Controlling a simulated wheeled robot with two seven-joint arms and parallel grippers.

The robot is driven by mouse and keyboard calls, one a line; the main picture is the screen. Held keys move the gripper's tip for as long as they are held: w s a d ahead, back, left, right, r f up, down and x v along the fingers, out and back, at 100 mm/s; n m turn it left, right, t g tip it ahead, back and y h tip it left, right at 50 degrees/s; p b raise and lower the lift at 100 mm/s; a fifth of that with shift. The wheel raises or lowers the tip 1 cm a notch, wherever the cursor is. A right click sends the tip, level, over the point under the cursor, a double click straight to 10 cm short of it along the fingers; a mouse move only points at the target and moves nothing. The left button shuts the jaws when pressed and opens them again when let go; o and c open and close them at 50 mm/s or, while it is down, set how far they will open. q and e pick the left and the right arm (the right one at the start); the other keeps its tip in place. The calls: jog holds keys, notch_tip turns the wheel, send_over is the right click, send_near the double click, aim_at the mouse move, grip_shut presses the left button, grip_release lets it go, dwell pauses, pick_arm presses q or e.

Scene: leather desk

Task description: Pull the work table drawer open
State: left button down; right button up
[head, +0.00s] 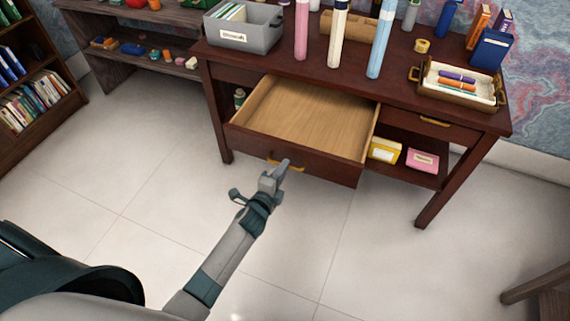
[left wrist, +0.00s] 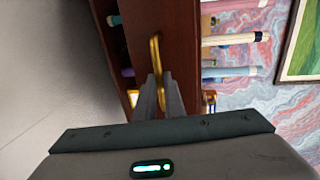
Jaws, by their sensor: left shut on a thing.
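The work table (head: 300,62) is dark red-brown wood. Its left drawer (head: 318,115) stands pulled far out, and its pale wooden inside is bare. A brass handle (head: 285,165) sits on the drawer front. My left gripper (head: 282,170) is at that handle, with its fingers shut on it. In the left wrist view the handle (left wrist: 155,55) runs between the fingers (left wrist: 161,95), against the drawer front (left wrist: 136,30). The fingers hide part of the handle. My right gripper is not in view.
The right drawer (head: 420,112) is closed. A lower shelf holds a yellow box (head: 385,150) and a pink box (head: 422,160). A grey bin (head: 243,30) and a tray (head: 458,87) stand on the tabletop. The tiled floor (head: 150,190) before the table is clear. A wooden stool or chair (head: 540,285) shows at lower right.

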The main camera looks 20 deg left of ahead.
pick_arm(q)
jog(key=c, duration=1.9)
grip_release()
jog(key=shift+o, duration=0.2)
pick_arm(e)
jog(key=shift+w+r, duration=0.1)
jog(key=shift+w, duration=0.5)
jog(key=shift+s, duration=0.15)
